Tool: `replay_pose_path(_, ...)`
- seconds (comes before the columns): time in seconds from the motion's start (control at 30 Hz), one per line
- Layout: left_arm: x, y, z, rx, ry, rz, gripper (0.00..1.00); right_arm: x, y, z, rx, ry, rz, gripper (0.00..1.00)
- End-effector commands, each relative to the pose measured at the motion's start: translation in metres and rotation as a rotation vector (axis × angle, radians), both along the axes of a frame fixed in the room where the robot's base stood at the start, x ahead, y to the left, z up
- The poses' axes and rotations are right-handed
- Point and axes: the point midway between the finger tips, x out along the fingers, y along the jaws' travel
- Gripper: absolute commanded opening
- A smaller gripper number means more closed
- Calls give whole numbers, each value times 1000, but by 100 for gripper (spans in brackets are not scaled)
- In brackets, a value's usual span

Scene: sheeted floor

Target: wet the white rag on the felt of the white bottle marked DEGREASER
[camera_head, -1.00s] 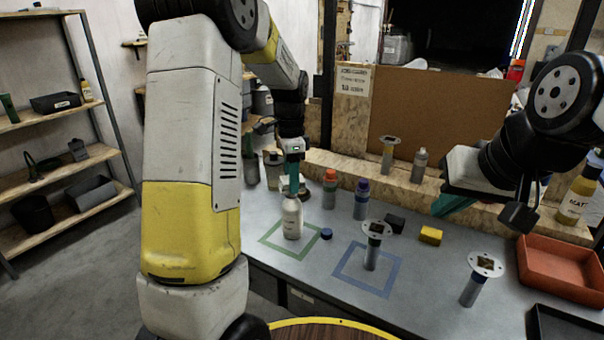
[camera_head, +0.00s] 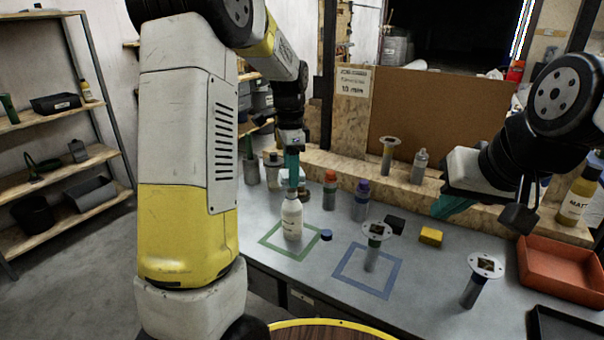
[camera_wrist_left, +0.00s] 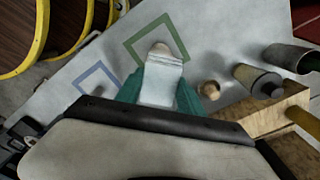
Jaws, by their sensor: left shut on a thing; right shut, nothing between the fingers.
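The white bottle (camera_head: 292,220) stands upright inside the green square outline on the bench; its label is too small to read. My left gripper (camera_head: 292,188) points down right over its top. In the left wrist view my left gripper (camera_wrist_left: 160,85) is shut on the white rag (camera_wrist_left: 160,82), which lies between the teal fingers. A beige rounded tip (camera_wrist_left: 160,47) shows past the rag's end; I cannot tell if it is the bottle's felt. Whether the rag touches the felt is hidden. My right gripper (camera_head: 450,207) is shut and empty above the bench at the right.
A blue cap (camera_head: 326,235) lies beside the bottle. Orange-topped (camera_head: 330,192) and purple-topped (camera_head: 361,203) bottles stand behind it. A disc-topped cylinder (camera_head: 372,255) stands in the blue square. Black (camera_head: 395,224) and yellow (camera_head: 431,235) blocks and a red tray (camera_head: 560,265) are further right.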

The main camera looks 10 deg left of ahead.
Motion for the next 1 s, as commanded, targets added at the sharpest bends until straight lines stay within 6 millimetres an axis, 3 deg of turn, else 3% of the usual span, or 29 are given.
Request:
replay_pose_path(0.5,0,0,41,0,-2,0,12,0,0,0,0,0,0,0)
replay_pose_path(1.0,0,0,46,0,-1,0,12,0,0,0,0,0,0,0)
